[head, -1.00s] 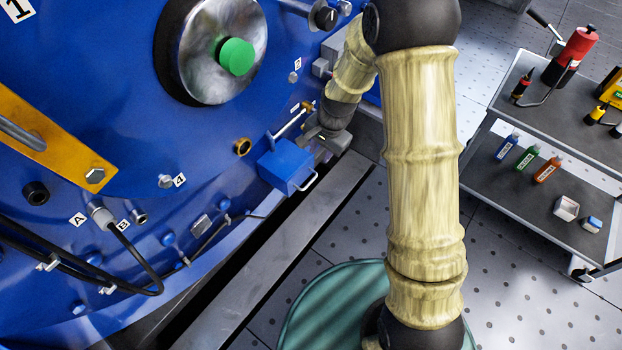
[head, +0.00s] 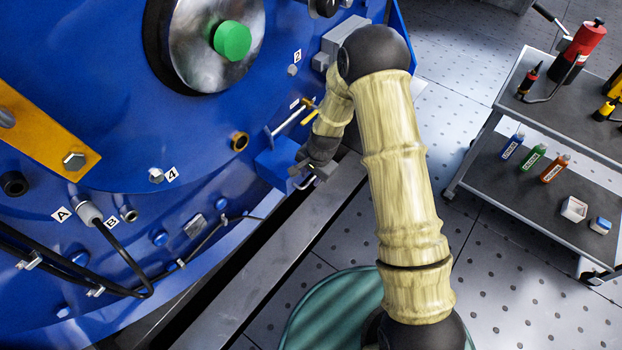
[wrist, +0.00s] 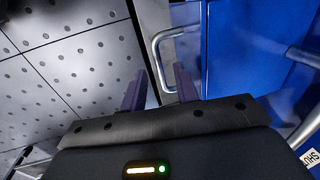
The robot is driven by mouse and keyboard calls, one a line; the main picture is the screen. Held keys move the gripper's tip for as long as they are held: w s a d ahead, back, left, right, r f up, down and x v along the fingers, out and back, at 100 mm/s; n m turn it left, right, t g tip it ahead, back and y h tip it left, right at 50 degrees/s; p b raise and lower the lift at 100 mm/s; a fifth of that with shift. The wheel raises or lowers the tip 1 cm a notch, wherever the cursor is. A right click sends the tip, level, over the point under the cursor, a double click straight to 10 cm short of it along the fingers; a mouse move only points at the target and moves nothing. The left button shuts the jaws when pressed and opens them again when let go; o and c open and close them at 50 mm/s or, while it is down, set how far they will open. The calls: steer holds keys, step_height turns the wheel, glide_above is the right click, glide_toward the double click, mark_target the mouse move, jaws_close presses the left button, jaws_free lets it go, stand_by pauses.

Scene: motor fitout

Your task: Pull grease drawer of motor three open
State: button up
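The grease drawer is a blue box (head: 270,168) low on the blue motor's curved side, partly hidden by my arm in the head view. Its silver bent handle (head: 302,182) sticks out at its front. In the wrist view the blue drawer (wrist: 240,60) fills the right, and the handle (wrist: 157,50) runs down between my fingers. My gripper (wrist: 158,85) is open, one finger on each side of the handle's lower end. I cannot tell whether either finger touches it. In the head view my gripper (head: 312,174) is at the handle, small and dark.
A silver rod (head: 290,121) and a yellow lever (head: 311,112) sit just above the drawer. A grey rail (head: 265,255) runs below the motor. A trolley (head: 480,160) with bottles and tools stands at right, with bare perforated floor between.

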steer(key=shift+a+f, duration=0.1)
steer(key=shift+f, duration=0.4)
jaws_close()
